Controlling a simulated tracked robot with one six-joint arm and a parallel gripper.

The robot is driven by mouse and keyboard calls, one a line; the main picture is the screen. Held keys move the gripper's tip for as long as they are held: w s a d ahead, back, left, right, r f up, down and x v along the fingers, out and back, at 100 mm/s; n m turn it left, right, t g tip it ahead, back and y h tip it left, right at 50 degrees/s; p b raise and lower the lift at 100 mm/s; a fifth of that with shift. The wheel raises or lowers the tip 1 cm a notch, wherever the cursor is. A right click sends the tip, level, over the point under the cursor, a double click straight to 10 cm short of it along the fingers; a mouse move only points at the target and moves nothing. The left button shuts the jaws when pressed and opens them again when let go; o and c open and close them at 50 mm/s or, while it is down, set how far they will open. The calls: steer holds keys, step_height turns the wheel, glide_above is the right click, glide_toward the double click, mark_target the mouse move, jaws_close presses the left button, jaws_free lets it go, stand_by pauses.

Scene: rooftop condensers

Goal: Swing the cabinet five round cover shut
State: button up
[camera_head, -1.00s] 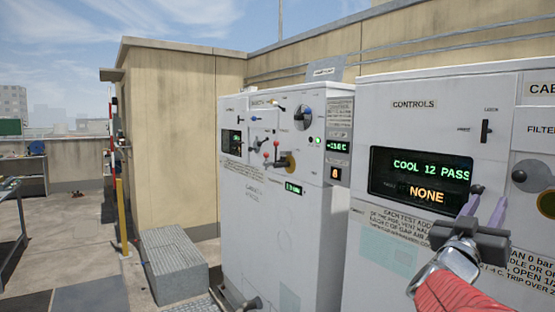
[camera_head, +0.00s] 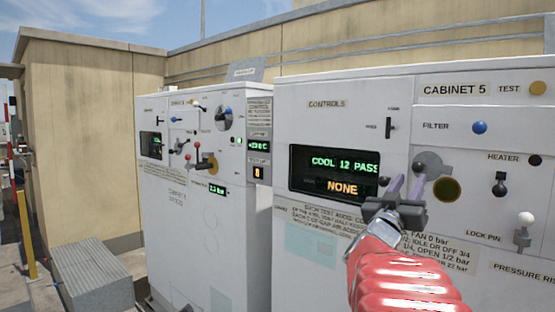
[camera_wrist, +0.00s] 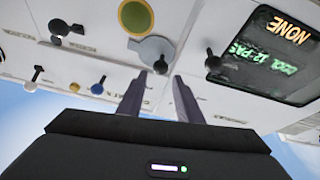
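Cabinet 5's round cover (camera_head: 428,160) is a grey disc swung aside to the upper left of a round dark port with a yellowish rim (camera_head: 447,190). The port is uncovered. The cover has a dark knob (camera_head: 418,168) near its edge. In the wrist view, the cover (camera_wrist: 150,46) and port (camera_wrist: 136,16) appear near the top. My gripper (camera_head: 406,183) is open, its two purple-grey fingers apart and empty. In the wrist view, the cover's knob (camera_wrist: 160,66) shows between and just beyond the fingertips (camera_wrist: 160,82); contact cannot be told.
A dark lever (camera_head: 384,183) stands just left of my fingers, beside the lit display (camera_head: 335,172). To the right are a blue filter knob (camera_head: 479,127), a black heater lever (camera_head: 499,184) and a white-topped lock pin (camera_head: 525,220). Another cabinet (camera_head: 235,235) stands left.

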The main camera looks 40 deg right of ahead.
mark_target(416, 169)
steer(key=x, duration=0.8)
steer(key=shift+w+d+r, duration=0.1)
steer(key=shift+d, duration=0.15)
jaws_close()
